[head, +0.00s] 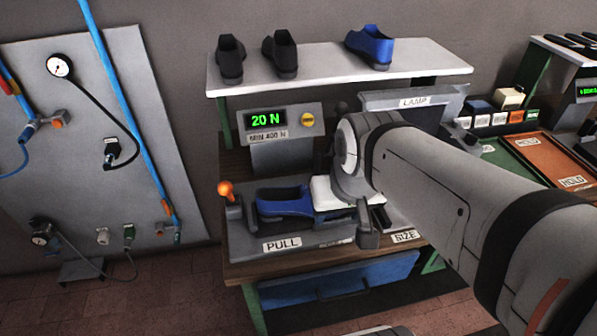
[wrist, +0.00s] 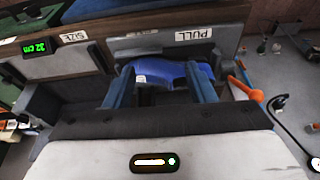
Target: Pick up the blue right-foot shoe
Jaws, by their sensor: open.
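One blue shoe (head: 284,203) lies in the press above the PULL label, its left part clear of my arm in the head view. A blue shoe also shows in the wrist view (wrist: 170,74), between the two fingers of my gripper (wrist: 160,76). The fingers are spread, one to each side of it; I cannot tell whether either touches it. In the head view my arm hides most of the gripper. A second blue shoe (head: 371,46) stands on the upper shelf. I cannot tell from the shapes which foot each shoe fits.
Two black shoes (head: 231,58) (head: 281,54) stand on the white shelf (head: 330,69). A lever with an orange knob (head: 225,188) rises left of the shoe in the press. A display (head: 265,119) reads 20 N. Green and orange trays (head: 545,157) lie at the right.

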